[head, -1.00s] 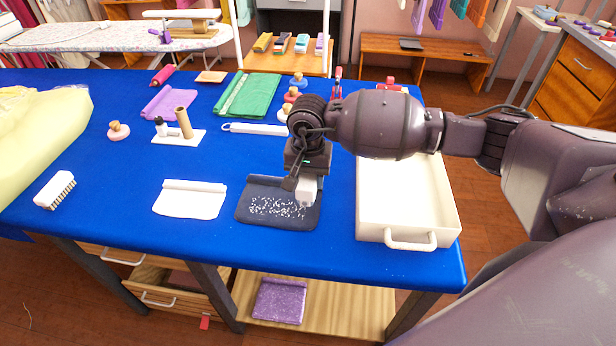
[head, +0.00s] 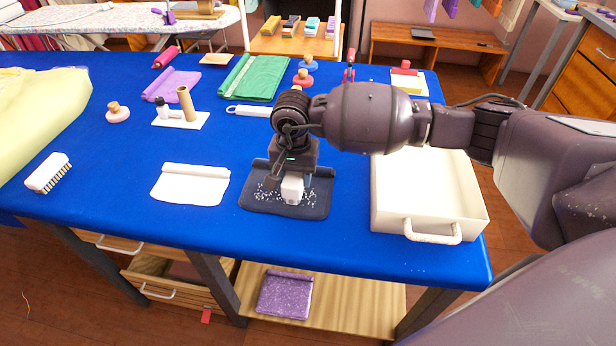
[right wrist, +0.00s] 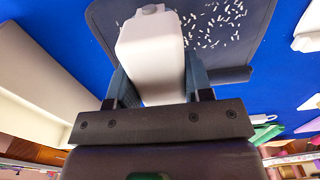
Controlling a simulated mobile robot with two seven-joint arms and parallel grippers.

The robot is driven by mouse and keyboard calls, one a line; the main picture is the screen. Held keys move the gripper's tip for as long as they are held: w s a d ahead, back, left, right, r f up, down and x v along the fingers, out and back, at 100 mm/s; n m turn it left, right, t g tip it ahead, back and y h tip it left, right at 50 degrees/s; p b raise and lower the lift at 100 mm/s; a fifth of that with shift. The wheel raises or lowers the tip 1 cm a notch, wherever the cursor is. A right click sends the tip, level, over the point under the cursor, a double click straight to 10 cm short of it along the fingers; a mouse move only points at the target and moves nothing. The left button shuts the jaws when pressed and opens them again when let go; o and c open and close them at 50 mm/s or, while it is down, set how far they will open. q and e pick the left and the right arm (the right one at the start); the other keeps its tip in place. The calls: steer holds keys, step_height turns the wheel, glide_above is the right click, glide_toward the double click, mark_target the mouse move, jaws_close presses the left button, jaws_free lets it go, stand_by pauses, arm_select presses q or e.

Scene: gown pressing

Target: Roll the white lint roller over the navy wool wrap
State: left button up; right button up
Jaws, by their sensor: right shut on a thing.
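The navy wool wrap (head: 322,205) lies on the blue table near its front edge, with its far edge rolled. White specks of lint are scattered over its middle. My right gripper (head: 292,176) points down over the wrap, shut on the white lint roller (head: 292,189), a pale block-like head. The right wrist view shows the roller (right wrist: 150,50) between the fingers (right wrist: 160,82), over the wrap (right wrist: 250,30), with specks to its right. The roller is at or just above the cloth; I cannot tell if it touches. My left gripper is not in view.
A cream tray (head: 432,228) with a handle stands right of the wrap. A white folded cloth (head: 190,188) lies to its left, and a brush (head: 48,172) farther left. A white-handled tool (head: 247,110) and a green cloth (head: 255,78) lie behind. Bare table shows between them.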

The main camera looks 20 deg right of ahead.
steer(key=w+a+b, duration=0.1)
steer(key=a, duration=0.1)
steer(key=w+a+b, duration=0.1)
steer(key=w+a, duration=0.1)
steer(key=a, duration=0.1)
steer(key=w+a+b, duration=0.1)
steer(key=w+a, duration=0.1)
steer(key=shift+w+a+f, duration=0.1)
steer(key=shift+a+f, duration=0.1)
steer(key=shift+w+a+b, duration=0.3)
steer(key=shift+a, duration=0.15)
steer(key=shift+w+a+r, duration=0.15)
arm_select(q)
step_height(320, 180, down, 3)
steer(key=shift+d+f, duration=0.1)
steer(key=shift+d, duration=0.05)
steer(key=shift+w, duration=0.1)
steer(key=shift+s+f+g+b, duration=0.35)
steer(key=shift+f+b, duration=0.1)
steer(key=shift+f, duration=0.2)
arm_select(e)
steer(key=shift+f, duration=0.85)
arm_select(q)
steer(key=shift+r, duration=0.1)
